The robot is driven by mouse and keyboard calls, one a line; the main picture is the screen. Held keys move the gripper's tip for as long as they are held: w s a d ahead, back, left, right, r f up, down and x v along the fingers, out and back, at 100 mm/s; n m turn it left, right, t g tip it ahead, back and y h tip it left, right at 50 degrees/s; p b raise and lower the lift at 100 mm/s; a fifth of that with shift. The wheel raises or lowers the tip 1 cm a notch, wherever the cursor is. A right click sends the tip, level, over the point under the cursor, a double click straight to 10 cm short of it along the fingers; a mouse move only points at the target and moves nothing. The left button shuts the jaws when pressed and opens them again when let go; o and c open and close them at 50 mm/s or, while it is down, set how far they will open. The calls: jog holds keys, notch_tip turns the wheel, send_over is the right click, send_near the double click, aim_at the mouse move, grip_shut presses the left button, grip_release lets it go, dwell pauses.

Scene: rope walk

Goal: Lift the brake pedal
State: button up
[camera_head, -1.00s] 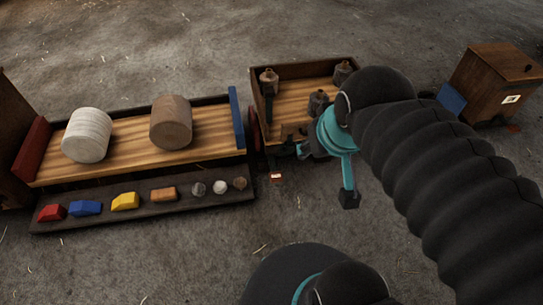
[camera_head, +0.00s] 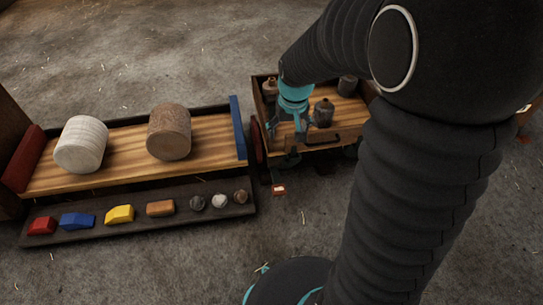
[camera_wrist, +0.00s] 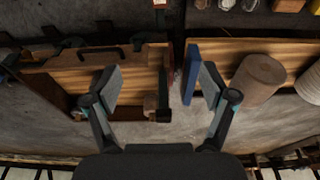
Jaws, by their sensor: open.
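A small red piece with a white mark (camera_head: 279,189), which looks like the brake pedal, sits low by the near left corner of the wooden cart (camera_head: 322,147). It also shows at the top edge of the wrist view (camera_wrist: 160,3), where it is partly cut off. My gripper (camera_head: 288,128) is above the cart's left end, beyond the red piece and apart from it. In the wrist view the two fingers (camera_wrist: 162,85) are spread wide with nothing held between them. The cart's edge and a blue end board lie below them.
The cart holds several dark canisters (camera_head: 323,112). Left of it is a plank bed with a pale roll (camera_head: 81,144), a brown roll (camera_head: 169,131) and a blue end board (camera_head: 238,127). A dark tray (camera_head: 100,234) of small blocks lies in front.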

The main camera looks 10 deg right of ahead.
jog(key=w+f+g+b, duration=0.1)
jog(key=w+f, duration=0.4)
jog(key=f, duration=0.6)
jog(key=g+b, duration=0.1)
jog(key=b, duration=0.1)
send_over(279, 190)
notch_tip(279, 190, down, 14)
jog(key=f, duration=0.1)
notch_tip(279, 190, down, 14)
jog(key=shift+w+r+b, duration=0.1)
jog(key=shift+r+b, duration=0.15)
jog(key=shift+b, duration=0.6)
